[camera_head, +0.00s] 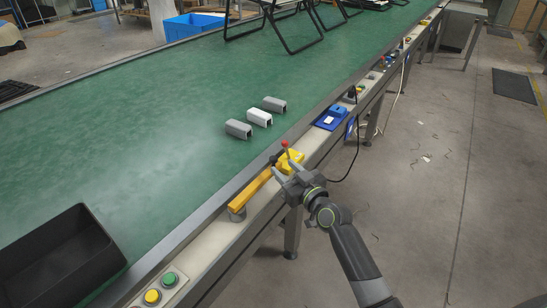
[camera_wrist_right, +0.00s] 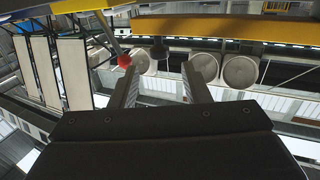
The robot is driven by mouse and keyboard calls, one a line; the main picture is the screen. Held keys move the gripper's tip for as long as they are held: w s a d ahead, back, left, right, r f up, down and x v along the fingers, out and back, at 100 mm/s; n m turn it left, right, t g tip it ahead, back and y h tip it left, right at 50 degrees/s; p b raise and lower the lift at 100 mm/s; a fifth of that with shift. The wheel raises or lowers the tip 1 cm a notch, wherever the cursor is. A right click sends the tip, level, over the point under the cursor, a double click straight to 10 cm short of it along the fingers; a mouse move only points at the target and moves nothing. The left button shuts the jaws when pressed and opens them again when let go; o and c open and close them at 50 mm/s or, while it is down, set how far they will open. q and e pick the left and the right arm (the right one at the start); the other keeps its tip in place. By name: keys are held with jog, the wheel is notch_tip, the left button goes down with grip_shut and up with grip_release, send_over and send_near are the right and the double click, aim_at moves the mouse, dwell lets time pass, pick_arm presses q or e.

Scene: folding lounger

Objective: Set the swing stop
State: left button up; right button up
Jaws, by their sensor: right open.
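A yellow bar (camera_head: 250,192) lies along the beige edge rail of the conveyor, with a yellow block (camera_head: 291,158) at its far end. A thin lever with a red ball knob (camera_head: 285,144) stands up at that block. My right gripper (camera_head: 287,169) is open and empty, just on the near side of the block and lever. In the right wrist view its two fingers (camera_wrist_right: 163,72) are spread apart. The red knob (camera_wrist_right: 124,61) shows there beside the left finger, not between the fingers. A yellow beam (camera_wrist_right: 225,31) crosses the top. Which part is the swing stop I cannot tell.
Grey and white channel pieces (camera_head: 259,117) lie on the green belt (camera_head: 150,130). A black bin (camera_head: 60,262) is at the lower left. Green and yellow buttons (camera_head: 169,279) sit on the rail. A blue device (camera_head: 331,118) stands farther along. The floor at right is open.

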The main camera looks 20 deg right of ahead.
aim_at(276, 160)
jog(key=x, duration=0.6)
jog(key=shift+w, duration=0.25)
jog(key=shift+c, duration=0.2)
jog(key=shift+f, duration=0.1)
grip_shut()
